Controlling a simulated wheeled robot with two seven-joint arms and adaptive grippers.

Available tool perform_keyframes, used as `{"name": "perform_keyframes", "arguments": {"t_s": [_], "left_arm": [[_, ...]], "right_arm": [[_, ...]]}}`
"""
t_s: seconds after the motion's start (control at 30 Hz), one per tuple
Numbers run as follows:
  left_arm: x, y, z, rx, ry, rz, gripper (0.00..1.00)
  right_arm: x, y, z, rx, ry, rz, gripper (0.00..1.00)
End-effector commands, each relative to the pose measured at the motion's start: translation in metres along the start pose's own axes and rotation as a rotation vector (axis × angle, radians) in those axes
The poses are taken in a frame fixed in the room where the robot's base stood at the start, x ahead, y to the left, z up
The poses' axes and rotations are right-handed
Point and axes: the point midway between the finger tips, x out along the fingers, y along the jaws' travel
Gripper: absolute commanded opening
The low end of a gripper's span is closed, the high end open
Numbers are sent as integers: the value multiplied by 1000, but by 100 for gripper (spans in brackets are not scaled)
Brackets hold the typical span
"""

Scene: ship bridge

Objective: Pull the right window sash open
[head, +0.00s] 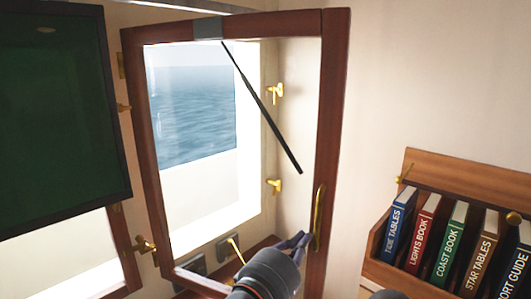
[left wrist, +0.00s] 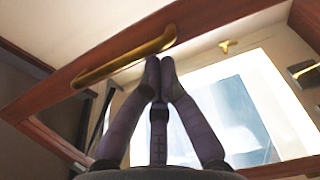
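The right window sash (head: 333,110) is a dark red-brown wooden frame around glass. It stands swung out at an angle from its opening, with the wall and brass catches showing through the glass. Its long brass handle (head: 319,215) is upright on the right stile; the left wrist view also shows the handle (left wrist: 110,62). My left gripper (head: 302,240) is beside the handle's lower end. In the left wrist view its fingertips (left wrist: 160,62) are together just below one end of the handle, with no handle visible between them. Contact cannot be told.
Brass catches (head: 275,92) sit at the opening's right side. A black wiper arm (head: 262,107) hangs across the glass. A dark green screen (head: 60,120) is at left. A wooden rack (head: 462,180) with several books stands at right. The wall between sash and rack is bare.

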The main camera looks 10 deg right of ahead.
Motion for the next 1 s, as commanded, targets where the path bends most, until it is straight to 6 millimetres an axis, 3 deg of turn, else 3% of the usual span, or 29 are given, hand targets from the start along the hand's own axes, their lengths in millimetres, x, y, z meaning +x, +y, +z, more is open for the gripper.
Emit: {"name": "perform_keyframes", "arguments": {"t_s": [0.57,0.77,1.0], "left_arm": [[-3,0,0,-1,0,1,0],[-28,1,0,-2,0,3,0],[-77,1,0,-2,-1,3,0]], "right_arm": [[0,0,0,0,0,0,0],[0,0,0,0,0,0,0],[0,0,0,0,0,0,0]]}}
